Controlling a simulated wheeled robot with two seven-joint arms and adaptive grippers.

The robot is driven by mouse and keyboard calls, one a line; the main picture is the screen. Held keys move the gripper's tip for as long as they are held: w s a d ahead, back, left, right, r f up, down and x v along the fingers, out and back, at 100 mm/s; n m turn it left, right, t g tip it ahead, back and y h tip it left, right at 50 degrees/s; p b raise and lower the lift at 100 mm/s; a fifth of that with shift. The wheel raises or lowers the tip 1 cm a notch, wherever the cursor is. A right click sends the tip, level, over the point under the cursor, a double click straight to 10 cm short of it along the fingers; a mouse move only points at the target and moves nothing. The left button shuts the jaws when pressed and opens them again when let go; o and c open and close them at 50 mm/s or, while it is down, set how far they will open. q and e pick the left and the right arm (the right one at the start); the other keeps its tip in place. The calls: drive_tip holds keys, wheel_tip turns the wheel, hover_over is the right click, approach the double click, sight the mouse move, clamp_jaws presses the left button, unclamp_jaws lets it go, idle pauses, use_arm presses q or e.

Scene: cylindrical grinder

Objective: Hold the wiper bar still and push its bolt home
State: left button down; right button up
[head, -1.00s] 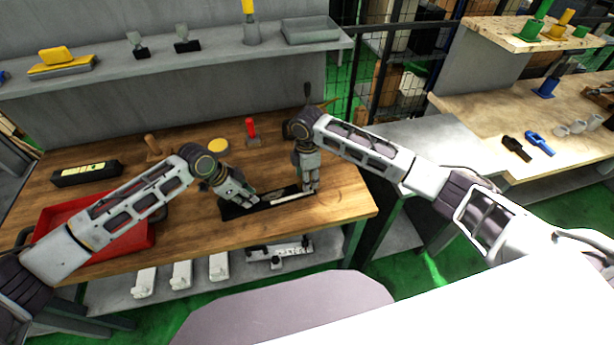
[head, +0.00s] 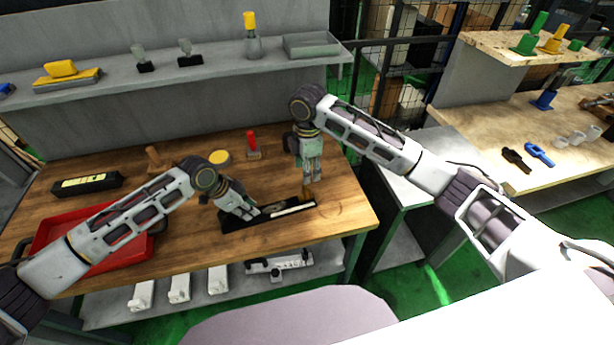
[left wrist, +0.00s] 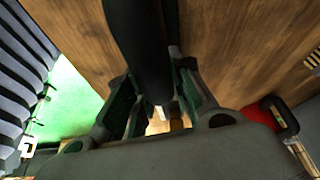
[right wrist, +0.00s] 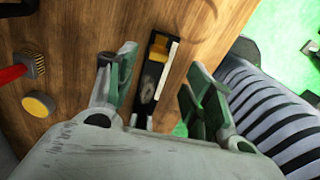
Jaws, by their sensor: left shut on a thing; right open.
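The wiper bar (head: 268,215), long and black with a pale strip along it, lies on the wooden bench. My left gripper (head: 248,211) is shut on its left part; the dark bar also runs between the fingers in the left wrist view (left wrist: 140,45). A brass-coloured piece (head: 307,194), which looks like the bolt, is at the bar's right end; it also shows in the right wrist view (right wrist: 159,45). How deep it sits cannot be told. My right gripper (head: 312,178) is open and empty, above and apart from that end.
A red tray (head: 62,228) is at the bench's left. A red-handled brush (head: 252,144), a yellow round tin (head: 219,157) and a wooden-handled tool (head: 154,157) stand behind the bar. A black box (head: 87,184) lies at the far left. The bench right of the bar is clear.

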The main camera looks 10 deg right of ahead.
use_arm(q)
drive_tip(key=shift+s+d, duration=0.1)
use_arm(e)
drive_tip(key=shift+r, duration=0.95)
use_arm(q)
drive_tip(key=c, duration=1.2)
unclamp_jaws()
drive_tip(key=shift+o, duration=0.2)
drive_tip(key=shift+r, duration=0.15)
drive_tip(key=v, duration=1.1)
drive_tip(key=shift+r, duration=0.25)
use_arm(e)
drive_tip(key=shift+f, duration=0.1)
